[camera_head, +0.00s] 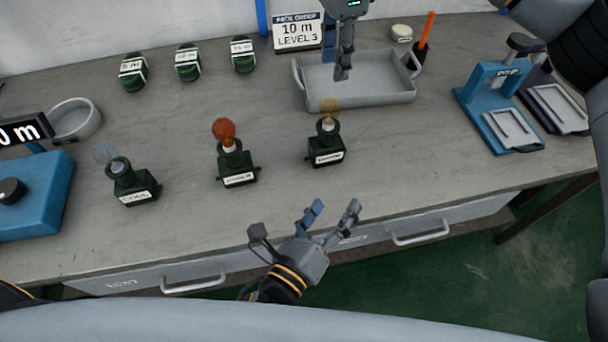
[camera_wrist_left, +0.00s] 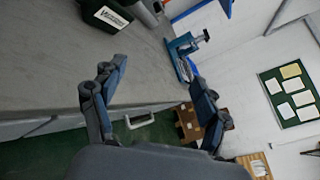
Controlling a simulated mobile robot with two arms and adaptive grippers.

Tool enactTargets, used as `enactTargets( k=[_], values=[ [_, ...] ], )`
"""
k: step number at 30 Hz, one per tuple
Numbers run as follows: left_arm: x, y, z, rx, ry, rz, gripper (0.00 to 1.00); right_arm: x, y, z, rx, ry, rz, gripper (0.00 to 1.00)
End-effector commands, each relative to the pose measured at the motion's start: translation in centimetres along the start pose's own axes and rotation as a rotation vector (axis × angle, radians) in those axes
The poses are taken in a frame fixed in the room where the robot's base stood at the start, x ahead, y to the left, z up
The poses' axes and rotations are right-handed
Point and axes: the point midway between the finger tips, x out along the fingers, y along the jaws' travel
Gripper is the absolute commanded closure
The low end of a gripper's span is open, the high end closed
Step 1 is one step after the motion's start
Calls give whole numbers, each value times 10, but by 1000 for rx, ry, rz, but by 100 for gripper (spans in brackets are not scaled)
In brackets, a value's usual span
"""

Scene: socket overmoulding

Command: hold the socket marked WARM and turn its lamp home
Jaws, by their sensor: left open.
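Three dark green sockets with lamps stand in a row on the bench. The left socket (camera_head: 137,190) reads COOL and has a clear lamp (camera_head: 104,154). The middle socket (camera_head: 237,168) has a red-orange lamp (camera_head: 224,131); its label is too small to read. The right socket (camera_head: 326,150) has an amber lamp (camera_head: 330,104) standing upright with some pale base showing. In the left wrist view a socket (camera_wrist_left: 106,16) has a partly cut-off label seeming to start with W. My left gripper (camera_head: 332,211) is open and empty at the bench's front edge. My right gripper (camera_head: 343,74) hangs over the tray, seen edge-on.
A grey metal tray (camera_head: 362,99) lies behind the right socket. Several green labelled pieces (camera_head: 188,65) stand at the back left. A blue press (camera_head: 497,100) is at right, a blue device (camera_head: 38,195) and round dish (camera_head: 75,119) at left. Bench between sockets is clear.

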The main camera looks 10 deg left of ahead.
Motion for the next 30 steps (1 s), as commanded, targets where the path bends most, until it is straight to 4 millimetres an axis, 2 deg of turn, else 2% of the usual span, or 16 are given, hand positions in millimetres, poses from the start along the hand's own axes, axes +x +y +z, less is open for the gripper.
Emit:
enactTargets(
  k=[3, 6, 11, 16, 20, 30],
  values=[
    [10, 20, 24, 293, -63, 43, 25, 0, 0, 0, 0, 0, 0, 62],
    [16, 32, 41, 482, -103, 80, 25, 0, 0, 0, 0, 0, 0, 62],
    [21, 41, 58, 663, -141, 119, 25, 0, 0, 0, 0, 0, 0, 62],
    [28, 44, 65, 717, -156, 132, 25, 0, 0, 0, 0, 0, 0, 62],
    [43, 45, 68, 717, -157, 130, 25, 0, 0, 0, 0, 0, 0, 62],
    [108, 49, 80, 713, -156, 130, 25, 0, 0, 0, 0, 0, 0, 62]
  ],
)
